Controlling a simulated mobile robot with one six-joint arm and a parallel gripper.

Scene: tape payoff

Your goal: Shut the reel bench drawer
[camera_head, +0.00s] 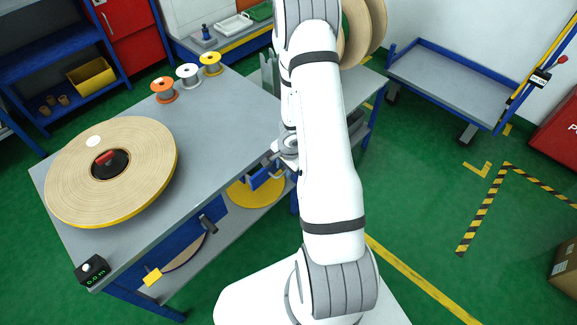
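The reel bench (215,150) has a grey top and a blue front that faces me. A blue panel (172,247) runs under the top's front edge, with a dark handle-like piece (207,222) near its right end. Farther right, a small blue part (264,178) juts out below the edge, close to the end of my arm. I cannot tell which of these is the drawer front or how far the drawer stands open. My gripper is at the bench's right front, mostly hidden behind my white arm; its fingers do not show clearly.
A large tan tape reel (140,165) lies on the bench, with orange (163,89), white (188,76) and yellow (210,63) spools behind. A small black display box (92,270) sits at the near corner. A lower shelf (225,228) holds a yellow disc (255,194). Green floor lies open to the right.

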